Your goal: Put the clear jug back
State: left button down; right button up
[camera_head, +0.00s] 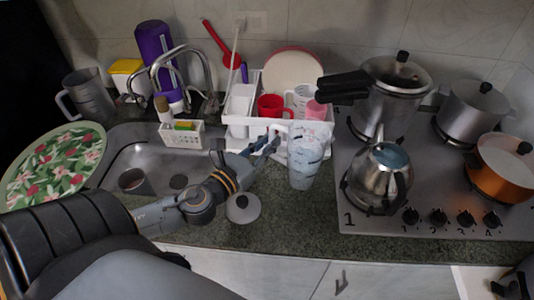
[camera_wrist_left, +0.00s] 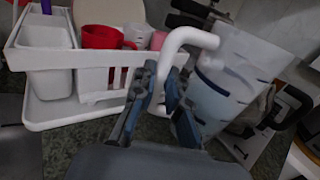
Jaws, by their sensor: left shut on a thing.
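The clear jug (camera_head: 304,163) is translucent with blue marks and stands out in front of the white dish rack, between the sink and the hob. In the left wrist view the jug (camera_wrist_left: 228,85) is tilted in the picture, with its white handle (camera_wrist_left: 185,40) towards me. My left gripper (camera_head: 262,146) is shut on the handle, and its fingers (camera_wrist_left: 165,100) show on either side of the handle's lower part. Whether the jug's base touches the counter is unclear. A dark part at the lower right edge of the head view may be my right gripper (camera_head: 510,286); its jaws are unclear.
The white dish rack (camera_wrist_left: 40,112) holds a red mug (camera_head: 272,106), a pink cup and another measuring jug. A kettle (camera_head: 379,178) and pots stand on the hob at right. A grey lid (camera_head: 243,208) lies on the counter. The sink is at left.

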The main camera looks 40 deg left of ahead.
pick_arm(q)
jog(key=shift+w+a+f+b, duration=0.2)
jog(key=shift+f+b, duration=0.05)
jog(key=shift+f, duration=0.6)
jog(key=shift+w+a+f+b, duration=0.2)
jog(key=shift+w+f+b, duration=0.05)
jog(key=shift+f, duration=0.6)
jog(key=shift+w+a+f+b, duration=0.2)
jog(key=shift+f+b, duration=0.05)
jog(key=shift+f, duration=0.6)
pick_arm(e)
jog(key=shift+s+a+f, duration=0.15)
jog(key=shift+f, duration=0.7)
pick_arm(q)
jog(key=c, duration=1.4)
grip_release()
jog(key=shift+f, duration=0.1)
jog(key=shift+o, duration=0.2)
jog(key=shift+s, duration=0.15)
